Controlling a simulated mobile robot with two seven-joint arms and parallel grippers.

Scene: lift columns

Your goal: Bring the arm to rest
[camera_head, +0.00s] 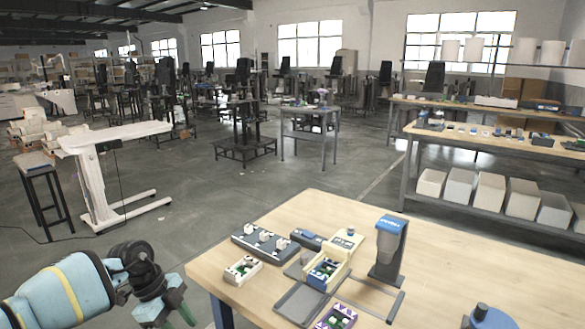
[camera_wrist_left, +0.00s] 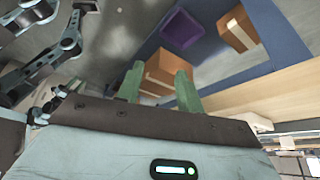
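My left arm (camera_head: 62,292) comes in from the lower left of the head view, teal with a yellow band and a black wrist. Its gripper (camera_head: 178,318) hangs low beside the left end of the wooden table (camera_head: 450,262), apart from it, with its tips near or past the bottom edge of the picture. In the left wrist view the two green fingers of this gripper (camera_wrist_left: 160,85) stand apart with nothing held between them. A brown box (camera_wrist_left: 168,68) lies beyond them, away from the fingers. My right gripper is not seen in the head view.
The table holds a dark tray with white pieces (camera_head: 265,239), small boxes (camera_head: 325,273), a blue-topped grey stand (camera_head: 388,250) and a purple-edged box (camera_head: 337,317). A white lift-column desk (camera_head: 115,137) and a dark stool (camera_head: 38,165) stand left. Floor between is clear.

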